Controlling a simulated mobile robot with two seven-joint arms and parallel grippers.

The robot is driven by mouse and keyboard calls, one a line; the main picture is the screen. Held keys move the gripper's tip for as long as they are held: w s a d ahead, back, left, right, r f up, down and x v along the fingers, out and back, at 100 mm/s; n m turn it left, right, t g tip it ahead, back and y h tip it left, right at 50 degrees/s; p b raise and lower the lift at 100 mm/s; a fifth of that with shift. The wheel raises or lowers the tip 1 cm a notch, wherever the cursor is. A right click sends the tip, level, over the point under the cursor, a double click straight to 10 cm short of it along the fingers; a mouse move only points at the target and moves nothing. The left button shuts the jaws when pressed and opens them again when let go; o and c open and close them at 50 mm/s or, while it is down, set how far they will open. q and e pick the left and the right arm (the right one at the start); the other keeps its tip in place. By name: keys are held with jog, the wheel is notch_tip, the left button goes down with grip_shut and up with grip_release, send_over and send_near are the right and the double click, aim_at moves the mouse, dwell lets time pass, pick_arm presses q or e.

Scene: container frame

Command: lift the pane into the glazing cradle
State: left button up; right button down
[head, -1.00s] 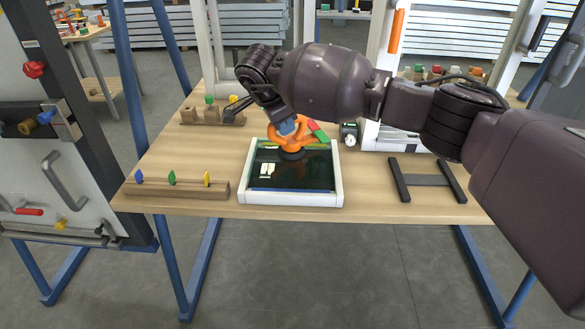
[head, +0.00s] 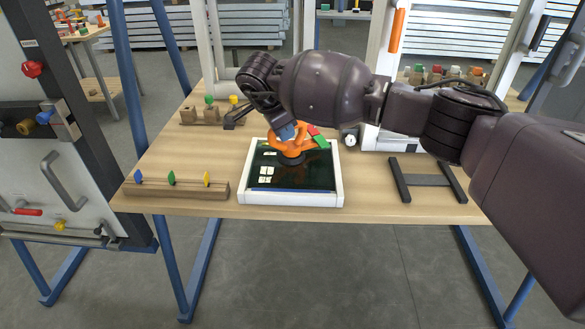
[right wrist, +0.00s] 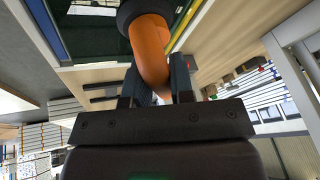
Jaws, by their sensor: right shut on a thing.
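The dark glass pane (head: 280,178) lies within a white frame (head: 290,199) on the wooden table. An orange suction lifter (head: 300,146) with a dark cup stands on the far part of the pane. My right gripper (head: 287,131) reaches down to the lifter and is shut on its orange handle, which shows between the two fingers in the right wrist view (right wrist: 156,84). A black H-shaped rack (head: 428,180) lies empty to the right; I cannot tell whether it or the white frame is the cradle. My left gripper is not in view.
A wooden rail (head: 178,191) with coloured pegs lies left of the frame. A wooden block row (head: 212,116) with coloured knobs stands behind it. A small round gauge (head: 349,138) stands right of the frame. Bare tabletop separates the white frame and black rack.

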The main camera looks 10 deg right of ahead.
jog(key=shift+f, duration=0.8)
dwell(0.7)
jog(key=c, duration=0.9)
grip_release()
